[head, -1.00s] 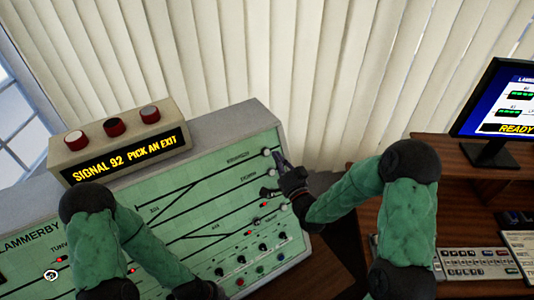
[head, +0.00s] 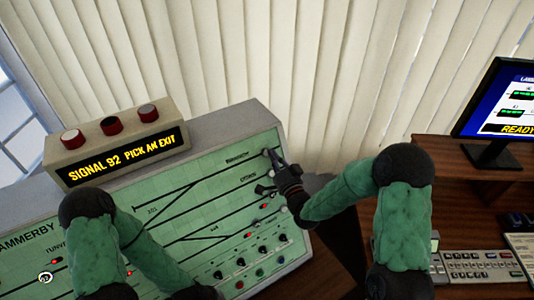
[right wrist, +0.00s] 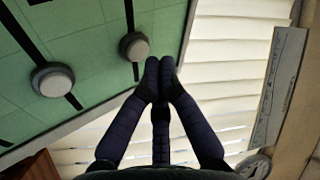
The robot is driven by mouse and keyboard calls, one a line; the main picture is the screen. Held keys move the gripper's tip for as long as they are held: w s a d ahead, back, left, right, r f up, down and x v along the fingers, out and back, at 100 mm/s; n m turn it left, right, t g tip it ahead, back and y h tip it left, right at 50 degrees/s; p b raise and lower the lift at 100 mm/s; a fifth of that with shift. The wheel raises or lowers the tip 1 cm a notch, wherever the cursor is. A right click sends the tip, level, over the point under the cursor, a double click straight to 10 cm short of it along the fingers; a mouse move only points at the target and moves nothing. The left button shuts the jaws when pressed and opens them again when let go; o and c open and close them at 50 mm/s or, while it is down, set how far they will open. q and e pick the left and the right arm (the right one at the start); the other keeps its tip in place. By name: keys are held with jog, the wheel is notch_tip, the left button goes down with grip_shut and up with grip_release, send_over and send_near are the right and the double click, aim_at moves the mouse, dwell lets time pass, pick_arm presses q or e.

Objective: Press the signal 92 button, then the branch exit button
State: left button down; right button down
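The green signal panel (head: 190,215) carries black track lines and round buttons. The display box (head: 150,158) on top reads "SIGNAL 92 PICK AN EXIT". A pale exit button (head: 267,153) sits at the end of the top line; it also shows in the right wrist view (right wrist: 134,46), with a second exit button (right wrist: 52,80) beside it. My left gripper (head: 200,292) is mostly cut off below.
A ringed round button (head: 46,277) is at the panel's lower left. A monitor (head: 497,108) reading "READY" and a keyboard (head: 478,266) stand on the wooden desk at right. Blinds hang behind.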

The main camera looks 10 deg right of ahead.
jog(key=shift+f, duration=0.1)
dwell(0.8)
jog(key=shift+w+a+f+b, duration=0.15)
jog(key=shift+w+b, duration=0.2)
jog(key=shift+b, duration=0.35)
jog(key=shift+w+a+f+b, duration=0.15)
jog(key=shift+w+b, duration=0.15)
jog(key=shift+b, duration=0.2)
dwell(0.5)
dwell(0.4)
jog(key=shift+s+d+r, duration=0.3)
jog(key=shift+s+r, duration=0.1)
jog(key=shift+s, duration=0.25)
jog(key=shift+s+d+r, duration=0.3)
jog(key=shift+s+r, duration=0.1)
jog(key=shift+s, duration=0.3)
jog(key=shift+s+d+r, duration=0.3)
jog(key=shift+s+r, duration=0.05)
jog(key=shift+s, duration=0.35)
jog(key=shift+s+d+r, duration=0.3)
jog(key=shift+s+r, duration=0.1)
jog(key=shift+s, duration=0.3)
